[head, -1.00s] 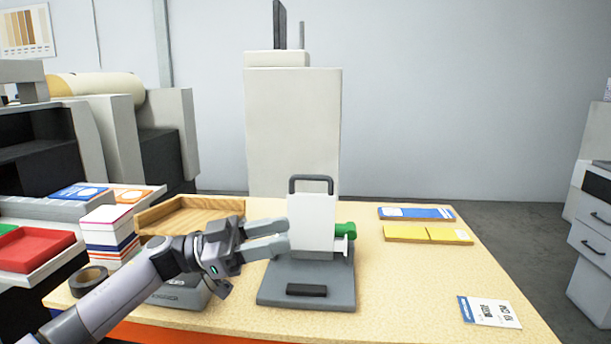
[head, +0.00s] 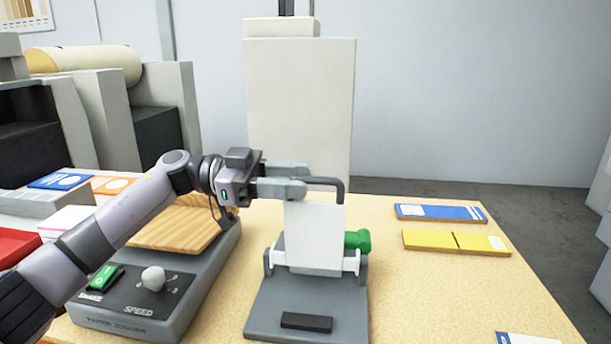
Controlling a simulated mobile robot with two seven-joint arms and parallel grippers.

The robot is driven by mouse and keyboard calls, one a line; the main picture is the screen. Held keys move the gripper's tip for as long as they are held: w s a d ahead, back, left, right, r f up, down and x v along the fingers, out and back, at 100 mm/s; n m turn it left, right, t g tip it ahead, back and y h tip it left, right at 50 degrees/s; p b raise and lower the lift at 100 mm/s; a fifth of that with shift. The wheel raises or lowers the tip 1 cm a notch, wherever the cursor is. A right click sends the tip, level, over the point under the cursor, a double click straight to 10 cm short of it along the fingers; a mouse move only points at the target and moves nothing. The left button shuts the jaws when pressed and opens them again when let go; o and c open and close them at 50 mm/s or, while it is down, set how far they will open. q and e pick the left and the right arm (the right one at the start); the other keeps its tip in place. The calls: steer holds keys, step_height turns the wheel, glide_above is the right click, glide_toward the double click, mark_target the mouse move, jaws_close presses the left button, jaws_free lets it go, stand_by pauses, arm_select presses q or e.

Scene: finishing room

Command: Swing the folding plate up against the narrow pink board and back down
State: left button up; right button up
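The folding plate (head: 315,238) is a white panel that stands upright on a grey-based device (head: 275,313), with a dark handle (head: 328,182) along its top edge. White brackets flank its lower end, and a green cylinder (head: 358,240) sticks out at its right. My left gripper (head: 306,178) comes in from the left at handle height. Its two fingers are apart, one above the other, and the lower fingertip covers the handle's left end. Whether they touch the handle is unclear. I cannot make out a pink board; the plate may hide it. My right gripper is not in view.
A blue pad (head: 440,212) and a yellow pad (head: 455,241) lie at the right. The table's right front is mostly clear.

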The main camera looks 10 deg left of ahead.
arm_select(q)
steer(key=shift+d, duration=1.2)
steer(key=shift+c, duration=0.3)
jaws_close()
